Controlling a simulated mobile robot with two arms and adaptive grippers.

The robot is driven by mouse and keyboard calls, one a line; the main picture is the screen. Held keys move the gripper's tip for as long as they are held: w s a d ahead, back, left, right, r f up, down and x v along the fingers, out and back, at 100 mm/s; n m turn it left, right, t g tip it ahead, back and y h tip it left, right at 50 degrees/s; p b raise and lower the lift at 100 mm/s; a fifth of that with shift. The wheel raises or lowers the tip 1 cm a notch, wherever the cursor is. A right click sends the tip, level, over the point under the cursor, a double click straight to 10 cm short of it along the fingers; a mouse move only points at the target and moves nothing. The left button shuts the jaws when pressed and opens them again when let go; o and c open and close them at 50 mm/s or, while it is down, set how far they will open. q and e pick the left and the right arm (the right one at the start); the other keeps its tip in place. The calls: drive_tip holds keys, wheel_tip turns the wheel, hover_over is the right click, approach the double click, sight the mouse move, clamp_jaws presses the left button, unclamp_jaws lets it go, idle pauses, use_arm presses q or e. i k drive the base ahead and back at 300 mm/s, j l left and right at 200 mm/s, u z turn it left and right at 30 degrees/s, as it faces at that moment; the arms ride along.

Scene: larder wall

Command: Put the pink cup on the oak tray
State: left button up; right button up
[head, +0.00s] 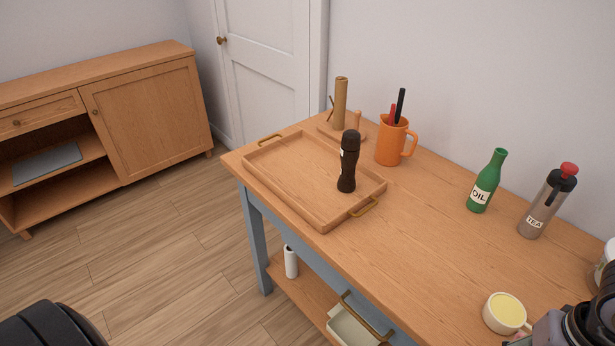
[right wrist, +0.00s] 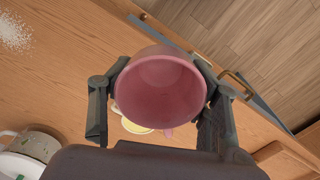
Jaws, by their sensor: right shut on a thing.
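The pink cup (right wrist: 160,88) is between the two fingers of my right gripper (right wrist: 157,120), which is shut on it. The wrist camera looks at the cup's round pink face, with the tabletop behind it. The cup cannot be made out clearly in the head view, where my right arm shows at the lower right corner. The oak tray (head: 283,192) lies at the far left end of the table, with brass handles. A dark pepper mill (head: 348,162) stands on it towards the right; the tray's left part is bare. My left gripper is not in view.
An orange jug (head: 393,143) and a wooden stand (head: 340,105) are behind the tray. A green oil bottle (head: 487,182) and a tea flask (head: 546,203) stand at the back right. A cream cup (head: 503,314) is near my right arm. The table's middle is clear.

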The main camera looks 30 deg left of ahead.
sight(302, 155)
drive_tip(key=i+j+u, duration=0.3)
drive_tip(key=u, duration=0.2)
drive_tip(key=i+j+u, duration=0.3)
drive_tip(key=u, duration=0.15)
drive_tip(key=i, duration=0.05)
